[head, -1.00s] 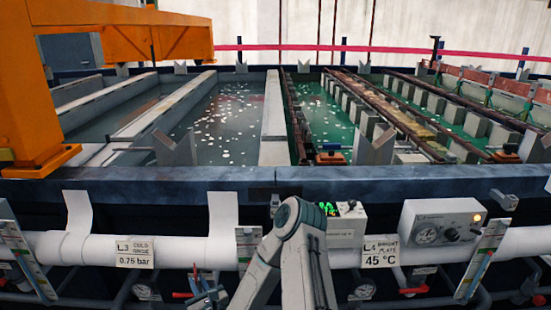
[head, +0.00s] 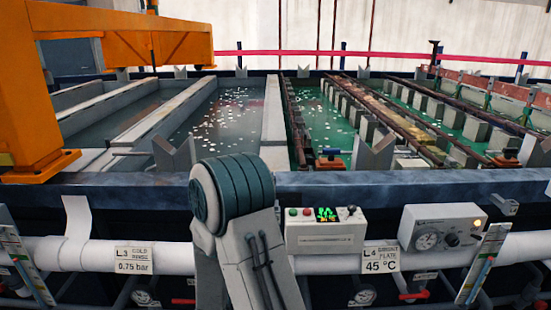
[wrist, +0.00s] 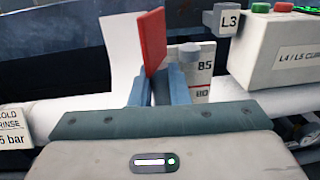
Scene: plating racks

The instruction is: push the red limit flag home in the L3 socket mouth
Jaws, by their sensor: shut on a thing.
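The red limit flag (wrist: 152,42) is a flat red plate standing upright, slightly tilted, in the wrist view. My gripper (wrist: 160,80) is shut on its lower end, between two blue-grey fingers. The grey block with the L3 tag (wrist: 222,20) is at the upper right of the wrist view, to the right of the flag and apart from it. Its socket mouth cannot be made out. In the head view my arm fills the middle front and hides the gripper and the flag.
A white gauge strip (wrist: 200,75) with a grey cap stands just right of the flag. A control box (wrist: 285,48) with green and red buttons is further right. A white pipe (head: 190,252) runs along the tank front, below the blue rim (head: 110,190).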

